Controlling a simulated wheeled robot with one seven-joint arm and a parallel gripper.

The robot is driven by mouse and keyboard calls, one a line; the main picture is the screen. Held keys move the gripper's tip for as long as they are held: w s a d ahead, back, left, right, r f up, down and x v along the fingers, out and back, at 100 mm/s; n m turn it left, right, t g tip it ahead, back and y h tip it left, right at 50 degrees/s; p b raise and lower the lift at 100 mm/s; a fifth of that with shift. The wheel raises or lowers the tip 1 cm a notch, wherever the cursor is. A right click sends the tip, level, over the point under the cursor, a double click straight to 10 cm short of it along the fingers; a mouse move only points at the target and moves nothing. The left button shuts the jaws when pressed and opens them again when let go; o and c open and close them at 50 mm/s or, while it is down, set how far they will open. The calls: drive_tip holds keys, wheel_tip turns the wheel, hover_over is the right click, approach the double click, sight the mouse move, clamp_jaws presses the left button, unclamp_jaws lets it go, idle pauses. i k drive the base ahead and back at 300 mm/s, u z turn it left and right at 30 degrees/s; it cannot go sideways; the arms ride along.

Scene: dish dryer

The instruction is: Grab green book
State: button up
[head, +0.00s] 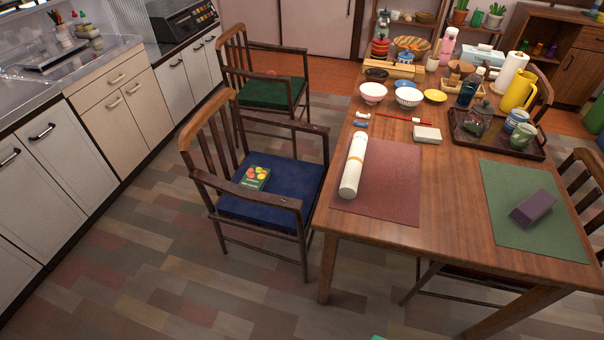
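The green book (255,178) lies flat on the blue seat cushion (272,205) of the nearer wooden armchair (212,150). Its cover is dark green with red and yellow round shapes. The chair's backrest and armrests stand around it, and the front armrest passes just below it in the picture.
The dining table (400,243) stands right of the chair, with a white roll on a red mat (395,185) and a purple block (533,208) on a green mat (510,185). Kitchen cabinets (65,165) line the left. The floor (170,270) between is clear.

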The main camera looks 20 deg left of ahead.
sight(255, 177)
drive_tip(key=z, duration=1.7)
drive_tip(key=k, duration=2.35)
drive_tip(key=u, duration=1.5)
drive_tip(key=i, duration=0.5)
